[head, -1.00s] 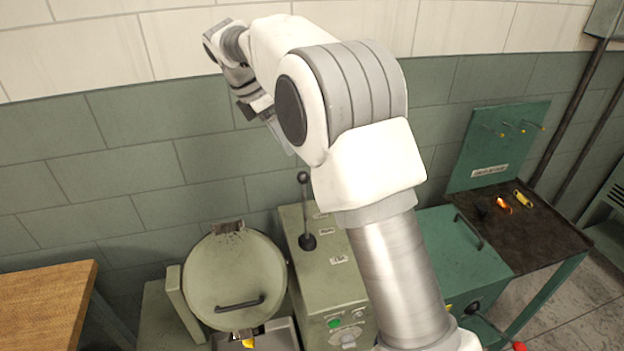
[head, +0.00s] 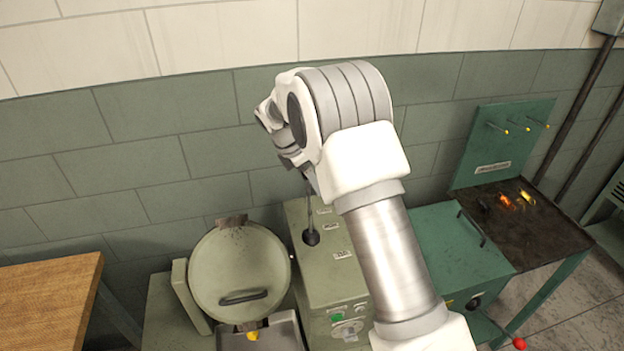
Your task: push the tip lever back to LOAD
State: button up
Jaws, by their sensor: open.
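The tip lever (head: 311,222) is a dark rod on a round black boot, standing on top of the green machine cabinet (head: 318,268). Small label plates lie beside it; their text is too small to read. My gripper (head: 308,178) is at the upper end of the lever, partly hidden behind my own arm. The lever's knob is hidden there, so I cannot tell whether the fingers touch it. The jaws look open and empty.
A round lidded drum (head: 240,272) with a dark handle stands left of the cabinet. A wooden table (head: 50,305) is at far left. A green chest (head: 455,255) and a dark bench (head: 530,235) with glowing pieces stand right. The tiled wall is close behind.

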jog(key=shift+d+f, duration=0.1)
jog(key=shift+f, duration=0.15)
grip_shut()
jog(key=shift+r, duration=0.1)
dwell(1.2)
